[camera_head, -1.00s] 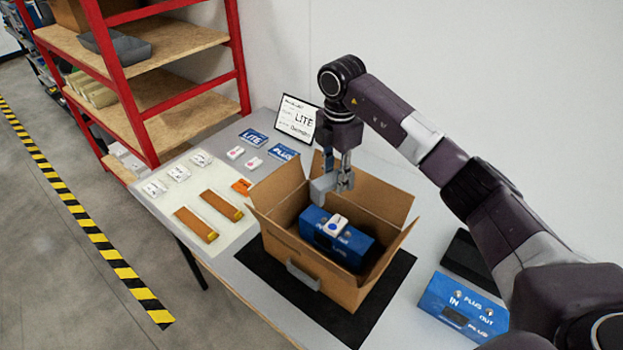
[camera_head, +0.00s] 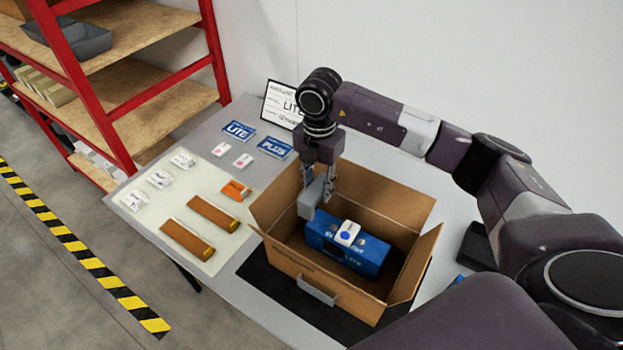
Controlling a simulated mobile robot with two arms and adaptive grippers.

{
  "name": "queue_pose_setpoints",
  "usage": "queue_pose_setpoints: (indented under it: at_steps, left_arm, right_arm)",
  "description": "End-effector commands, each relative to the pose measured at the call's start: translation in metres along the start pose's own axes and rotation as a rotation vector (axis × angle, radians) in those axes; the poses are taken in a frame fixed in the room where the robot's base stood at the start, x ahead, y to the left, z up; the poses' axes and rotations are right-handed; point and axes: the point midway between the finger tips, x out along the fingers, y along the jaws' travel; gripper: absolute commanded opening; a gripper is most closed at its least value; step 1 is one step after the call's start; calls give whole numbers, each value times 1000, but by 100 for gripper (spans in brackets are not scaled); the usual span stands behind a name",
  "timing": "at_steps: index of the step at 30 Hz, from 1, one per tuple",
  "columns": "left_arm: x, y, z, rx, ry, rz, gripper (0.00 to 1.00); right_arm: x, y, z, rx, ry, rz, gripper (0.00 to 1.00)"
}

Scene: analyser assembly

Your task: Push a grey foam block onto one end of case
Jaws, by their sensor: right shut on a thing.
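The blue case (camera_head: 368,255), marked LITE, lies inside an open cardboard carton (camera_head: 290,262). A white piece (camera_head: 347,232) with a blue dot sits on the middle of its top. My right gripper (camera_head: 322,185) points down over the carton's left part and is shut on a grey foam block (camera_head: 309,203). The block is upright, close to the left end of the case. I cannot tell whether it touches the case. The gripper and block hide part of the carton's back left inside. My left gripper is not in view.
The carton's flaps stand open around it, on a black mat (camera_head: 262,280). A grey piece (camera_head: 316,290) is at the carton's front. To the left lie brown strips (camera_head: 213,216), an orange piece (camera_head: 236,190) and white packets (camera_head: 160,179). A sign (camera_head: 284,103) stands behind.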

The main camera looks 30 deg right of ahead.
Motion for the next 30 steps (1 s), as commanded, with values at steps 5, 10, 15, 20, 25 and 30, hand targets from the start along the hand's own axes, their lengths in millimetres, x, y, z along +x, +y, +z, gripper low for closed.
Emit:
queue_pose_setpoints:
  at_steps: [5, 10, 15, 20, 25, 30]
  left_arm:
    - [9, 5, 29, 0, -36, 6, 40]
    - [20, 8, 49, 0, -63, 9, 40]
    - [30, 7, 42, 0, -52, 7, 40]
    - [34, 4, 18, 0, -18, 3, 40]
    - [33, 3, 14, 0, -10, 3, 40]
    - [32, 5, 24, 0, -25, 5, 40]
  right_arm:
    - [16, 0, 0, 1, 0, -1, 11]
    - [33, 0, 0, 1, 0, 0, 11]
    - [48, 0, 0, 1, -1, 0, 11]
    - [53, 0, 0, 1, -1, 1, 11]
    - [50, 0, 0, 1, -1, 1, 11]
    - [50, 0, 0, 1, -1, 0, 11]
